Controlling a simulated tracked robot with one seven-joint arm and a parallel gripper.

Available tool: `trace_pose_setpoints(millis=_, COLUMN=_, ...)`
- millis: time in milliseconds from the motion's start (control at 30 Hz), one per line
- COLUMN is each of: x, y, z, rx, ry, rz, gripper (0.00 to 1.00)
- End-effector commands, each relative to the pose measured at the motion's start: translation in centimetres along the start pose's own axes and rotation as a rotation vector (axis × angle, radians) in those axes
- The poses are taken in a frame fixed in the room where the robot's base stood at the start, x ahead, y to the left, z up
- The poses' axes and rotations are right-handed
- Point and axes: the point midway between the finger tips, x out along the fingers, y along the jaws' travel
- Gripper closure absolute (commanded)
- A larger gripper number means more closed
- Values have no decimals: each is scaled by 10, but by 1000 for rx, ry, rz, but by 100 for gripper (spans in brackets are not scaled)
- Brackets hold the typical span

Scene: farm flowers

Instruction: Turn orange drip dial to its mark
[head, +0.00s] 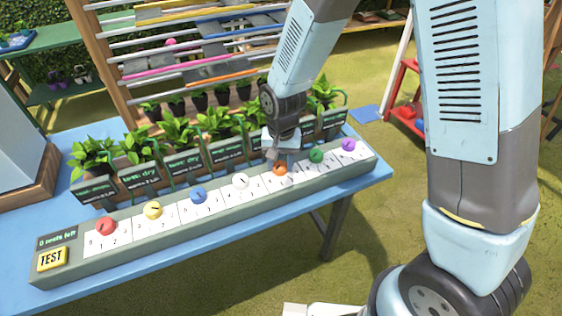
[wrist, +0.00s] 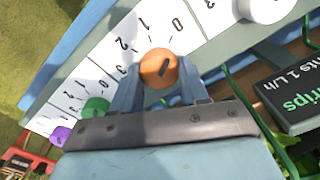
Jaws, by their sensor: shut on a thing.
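The orange dial (head: 280,168) sits on the long control panel (head: 215,221), between the white dial (head: 240,181) and the green dial (head: 316,156). In the wrist view the orange dial (wrist: 159,68) has a dark pointer line on top, with the numbers 0, 1, 2 and 3 on the white plate around it. My gripper (head: 276,152) is over the dial from behind. In the wrist view my gripper (wrist: 158,88) has one finger on each side of the orange dial and is shut on it. Which mark is the target I cannot tell.
Red (head: 105,227), yellow (head: 153,210), blue (head: 198,194) and purple (head: 348,145) dials line the same panel. A yellow TEST button (head: 52,259) is at the left end. Potted plants (head: 92,157) with dark signs stand close behind the panel.

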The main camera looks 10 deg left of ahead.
Motion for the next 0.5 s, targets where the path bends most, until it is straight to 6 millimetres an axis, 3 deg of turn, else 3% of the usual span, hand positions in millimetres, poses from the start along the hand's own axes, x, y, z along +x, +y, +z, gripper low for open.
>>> trace_pose_setpoints(millis=433, x=0, y=0, z=-1, rx=12, ry=2, rz=-1, gripper=86)
trace_pose_setpoints(millis=467, x=0, y=0, z=-1, rx=12, ry=2, rz=-1, gripper=53)
trace_pose_setpoints(millis=500, x=0, y=0, z=-1, rx=12, ry=2, rz=-1, gripper=49)
